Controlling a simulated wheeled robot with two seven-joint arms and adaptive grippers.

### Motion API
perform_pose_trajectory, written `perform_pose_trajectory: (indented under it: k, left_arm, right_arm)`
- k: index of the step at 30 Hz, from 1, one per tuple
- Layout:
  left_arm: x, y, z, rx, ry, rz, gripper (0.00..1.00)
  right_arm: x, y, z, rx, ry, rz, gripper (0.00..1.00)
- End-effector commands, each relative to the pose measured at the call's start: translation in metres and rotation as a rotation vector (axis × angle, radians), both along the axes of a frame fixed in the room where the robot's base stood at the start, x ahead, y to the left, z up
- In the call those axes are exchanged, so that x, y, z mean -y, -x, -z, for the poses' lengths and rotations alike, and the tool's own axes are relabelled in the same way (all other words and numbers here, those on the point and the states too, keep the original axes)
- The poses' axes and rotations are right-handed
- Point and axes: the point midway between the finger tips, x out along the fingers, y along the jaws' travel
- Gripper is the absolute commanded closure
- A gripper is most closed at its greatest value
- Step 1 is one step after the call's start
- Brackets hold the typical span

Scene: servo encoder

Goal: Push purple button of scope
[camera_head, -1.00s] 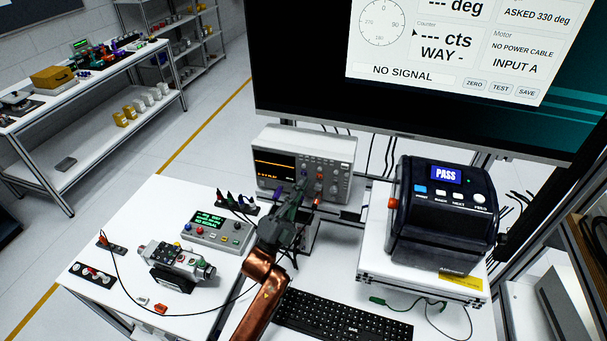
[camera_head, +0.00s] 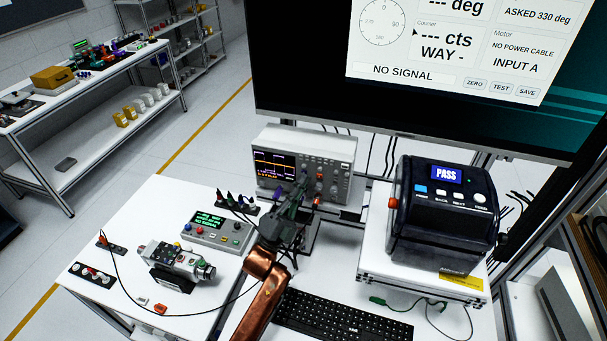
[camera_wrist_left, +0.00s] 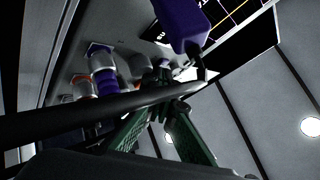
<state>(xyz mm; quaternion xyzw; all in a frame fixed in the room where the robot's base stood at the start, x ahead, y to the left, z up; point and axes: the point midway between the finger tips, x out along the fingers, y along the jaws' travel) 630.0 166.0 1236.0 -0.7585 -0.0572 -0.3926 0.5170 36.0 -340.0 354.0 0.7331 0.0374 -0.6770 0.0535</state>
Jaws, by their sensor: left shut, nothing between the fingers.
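The scope (camera_head: 318,147) is a light grey box under the big monitor, its lit screen (camera_head: 274,168) showing orange and purplish traces. My left gripper (camera_head: 302,184) is shut and empty, its tips at the lower front of the scope. In the left wrist view the green fingers (camera_wrist_left: 160,90) converge near the scope's front panel. A purple-ringed, grey-capped part (camera_wrist_left: 105,75) lies left of the tips. A large purple piece (camera_wrist_left: 183,25) hangs above them, beside the screen. I cannot tell which is the purple button or whether the tips touch it. My right gripper is not in view.
A black printer-like unit (camera_head: 442,205) reading PASS stands right of the scope. A grey control box (camera_head: 218,232), a motor unit (camera_head: 175,265) and a rack of coloured plugs (camera_head: 236,203) are to the left. A keyboard (camera_head: 340,315) lies in front. A dark cable crosses the wrist view.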

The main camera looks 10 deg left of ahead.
Motion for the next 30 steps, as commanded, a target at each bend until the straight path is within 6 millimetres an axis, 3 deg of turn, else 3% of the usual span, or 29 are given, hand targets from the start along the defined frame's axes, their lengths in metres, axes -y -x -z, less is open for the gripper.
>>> perform_pose_trajectory:
  k: [17,30]
  left_arm:
    - [-0.001,0.011,0.001,-0.002,0.001,0.0,1.0]
    - [-0.002,0.052,0.001,-0.003,-0.001,-0.001,1.0]
  right_arm:
    - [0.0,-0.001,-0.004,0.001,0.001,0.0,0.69]
    - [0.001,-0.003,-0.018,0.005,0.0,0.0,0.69]
